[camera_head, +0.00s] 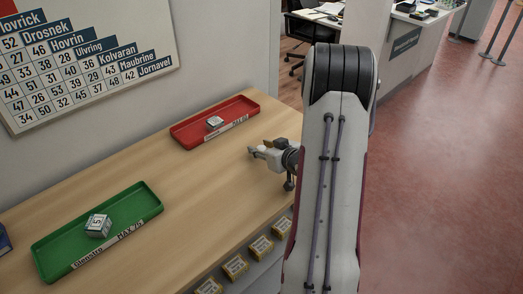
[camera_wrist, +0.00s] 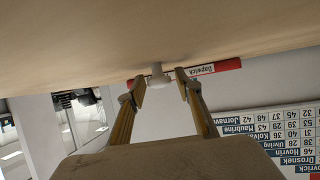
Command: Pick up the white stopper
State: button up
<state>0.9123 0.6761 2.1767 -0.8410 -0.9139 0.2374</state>
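The white stopper (camera_wrist: 158,80) stands on the wooden counter, which is upside down in the wrist view. It has a narrow part against the wood and a wider end away from it. My gripper (camera_wrist: 161,87) is open, one finger on each side of the stopper. A gap shows on the right side in that view; whether the left finger touches is hard to tell. In the head view my gripper (camera_head: 265,148) is low over the counter, in front of the red tray, and the stopper is small and partly hidden between the fingers.
A red tray (camera_head: 240,127) with a small white box (camera_head: 214,123) lies behind my gripper. A green tray (camera_head: 62,245) with another box (camera_head: 97,226) is at the left. The counter between (camera_head: 170,185) is clear.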

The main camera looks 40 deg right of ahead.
aim_at(261, 147)
jog(key=c, duration=0.4)
jog(key=shift+o, duration=0.2)
jog(key=shift+r, duration=0.15)
jog(key=shift+r, duration=4.85)
